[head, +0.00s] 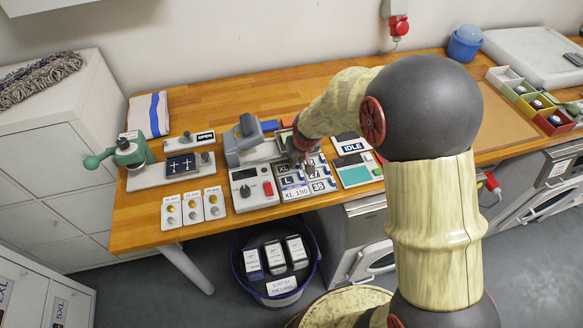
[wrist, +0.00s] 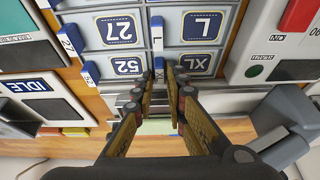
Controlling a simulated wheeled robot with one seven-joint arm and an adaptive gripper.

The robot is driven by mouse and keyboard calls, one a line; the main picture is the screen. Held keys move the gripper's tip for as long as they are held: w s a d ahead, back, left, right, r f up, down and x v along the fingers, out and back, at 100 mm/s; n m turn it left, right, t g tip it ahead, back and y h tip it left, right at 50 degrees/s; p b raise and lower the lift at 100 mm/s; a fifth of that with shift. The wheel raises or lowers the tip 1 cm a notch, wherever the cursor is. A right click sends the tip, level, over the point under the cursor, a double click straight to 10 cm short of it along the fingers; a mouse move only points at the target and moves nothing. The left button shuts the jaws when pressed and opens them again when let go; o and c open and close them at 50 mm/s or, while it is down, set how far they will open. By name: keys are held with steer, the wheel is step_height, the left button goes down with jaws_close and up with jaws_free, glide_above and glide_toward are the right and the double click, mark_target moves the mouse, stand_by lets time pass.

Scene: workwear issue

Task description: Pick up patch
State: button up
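Several dark blue patches with white print lie in a grey compartment tray (head: 311,198) on the wooden bench. In the wrist view I read the "L" patch (wrist: 202,28), the "XL" patch (wrist: 200,64), the "27" patch (wrist: 119,30) and the "52" patch (wrist: 128,66). The task does not say which patch is meant. My gripper (wrist: 168,70) is at the tray's far edge, between the "52" and "XL" compartments. Its fingers are parted by a narrow gap with no patch visible between them. In the head view, my wrist partly hides the tray's back.
A grey press-like device (head: 244,140) is behind. A blue-rimmed bin (head: 283,288) stands on the floor.

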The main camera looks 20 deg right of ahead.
jaws_close()
steer(key=shift+r, duration=0.1)
